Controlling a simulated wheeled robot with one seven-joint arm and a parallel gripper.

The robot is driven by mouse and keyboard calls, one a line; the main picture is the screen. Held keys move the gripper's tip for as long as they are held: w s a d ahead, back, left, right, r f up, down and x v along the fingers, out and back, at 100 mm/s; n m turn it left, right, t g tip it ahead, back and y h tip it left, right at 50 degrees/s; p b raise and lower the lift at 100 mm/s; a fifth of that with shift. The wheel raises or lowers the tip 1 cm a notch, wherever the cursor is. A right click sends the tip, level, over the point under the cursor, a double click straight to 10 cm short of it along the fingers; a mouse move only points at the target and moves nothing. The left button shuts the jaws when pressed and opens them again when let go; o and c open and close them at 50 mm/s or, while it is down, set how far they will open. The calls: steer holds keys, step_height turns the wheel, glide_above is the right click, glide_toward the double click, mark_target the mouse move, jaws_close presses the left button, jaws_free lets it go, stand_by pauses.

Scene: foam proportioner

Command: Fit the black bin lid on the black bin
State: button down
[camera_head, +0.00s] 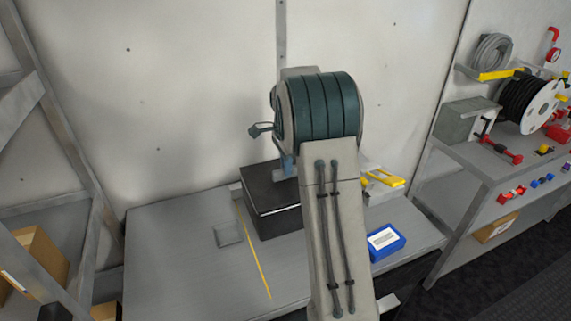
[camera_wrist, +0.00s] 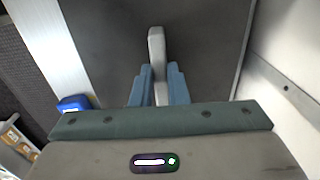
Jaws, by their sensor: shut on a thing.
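The black bin (camera_head: 275,222) stands on the grey bench, left of my arm. The black bin lid (camera_head: 262,182) lies over its top, roughly lined up with the bin's sides. I cannot tell whether it is fully seated. In the wrist view the lid (camera_wrist: 100,45) is a broad dark panel with a light grey handle (camera_wrist: 156,42). My gripper (camera_wrist: 158,72) has its blue fingers closed around this handle. In the head view, my arm hides most of the gripper, the handle and the lid's right part.
A blue box (camera_head: 386,242) with a white label lies right of my arm. A yellow object (camera_head: 384,179) is behind it. A flat grey square (camera_head: 229,233) and a yellow line (camera_head: 256,262) are left of the bin. The bench's left part is clear; a wall stands behind.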

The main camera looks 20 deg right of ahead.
steer(key=c, duration=1.4)
jaws_free()
step_height(320, 180, up, 12)
steer(key=r, duration=0.1)
steer(key=s+a+r+n, duration=0.2)
steer(key=s+a+n, duration=0.2)
steer(key=s, duration=0.2)
steer(key=s+a+f+n+t, duration=0.1)
steer(key=s+n, duration=0.3)
steer(key=s, duration=0.4)
steer(key=s+a+f+n+t, duration=0.1)
steer(key=s+a+f+n, duration=0.2)
steer(key=s, duration=0.5)
steer(key=s+a+f+n+t, duration=0.1)
steer(key=s+a+f+n, duration=0.2)
steer(key=s+n, duration=0.4)
steer(key=shift+s+a, duration=0.65)
steer(key=shift+s, duration=0.3)
